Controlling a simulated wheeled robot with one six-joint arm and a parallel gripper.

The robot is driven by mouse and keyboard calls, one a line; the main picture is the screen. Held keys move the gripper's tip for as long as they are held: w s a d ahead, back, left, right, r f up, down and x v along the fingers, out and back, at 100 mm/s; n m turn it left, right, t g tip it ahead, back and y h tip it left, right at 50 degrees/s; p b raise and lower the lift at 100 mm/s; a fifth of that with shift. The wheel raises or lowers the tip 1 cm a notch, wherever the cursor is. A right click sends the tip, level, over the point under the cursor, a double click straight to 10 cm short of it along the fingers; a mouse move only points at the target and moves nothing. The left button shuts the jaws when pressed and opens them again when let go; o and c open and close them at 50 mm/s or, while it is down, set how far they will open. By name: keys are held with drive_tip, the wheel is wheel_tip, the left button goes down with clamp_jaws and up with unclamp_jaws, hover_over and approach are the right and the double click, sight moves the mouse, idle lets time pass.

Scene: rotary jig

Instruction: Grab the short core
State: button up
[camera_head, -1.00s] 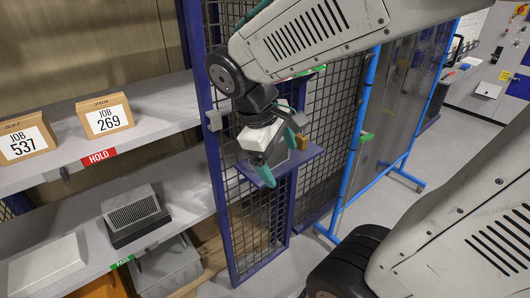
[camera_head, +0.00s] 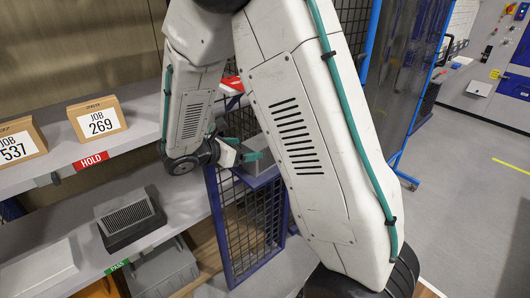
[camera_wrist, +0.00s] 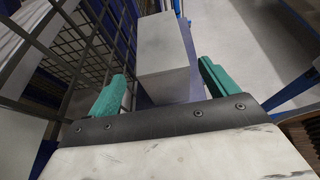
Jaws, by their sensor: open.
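A plain grey block (camera_head: 262,165) sits on a small blue ledge fixed to the mesh fence; no label on it shows, so I cannot tell for certain that it is the short core. In the wrist view the grey block (camera_wrist: 165,50) stands ahead, between the lines of the two teal fingers. My gripper (camera_head: 246,148) is beside the block on its left, partly behind my arm. In the wrist view my gripper (camera_wrist: 163,75) is open with nothing held. Contact between fingers and block cannot be told.
The blue-framed mesh fence (camera_head: 243,222) stands beside the ledge. Shelves at left hold JOB 537 (camera_head: 20,145) and JOB 269 (camera_head: 97,119) cards, a ribbed grey block on a dark base (camera_head: 130,217) and a light slab (camera_head: 40,268). A grey bin (camera_head: 163,272) is below.

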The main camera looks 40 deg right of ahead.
sight(264, 152)
drive_tip(key=shift+s+f+x, duration=0.1)
drive_tip(key=shift+f+x, duration=0.1)
drive_tip(key=shift+x, duration=1.55)
drive_tip(key=shift+s+f+x, duration=0.15)
drive_tip(key=shift+f+x, duration=0.05)
drive_tip(key=shift+x, duration=1.55)
drive_tip(key=shift+a, duration=0.15)
drive_tip(key=c, duration=1.6)
drive_tip(key=shift+c, duration=0.2)
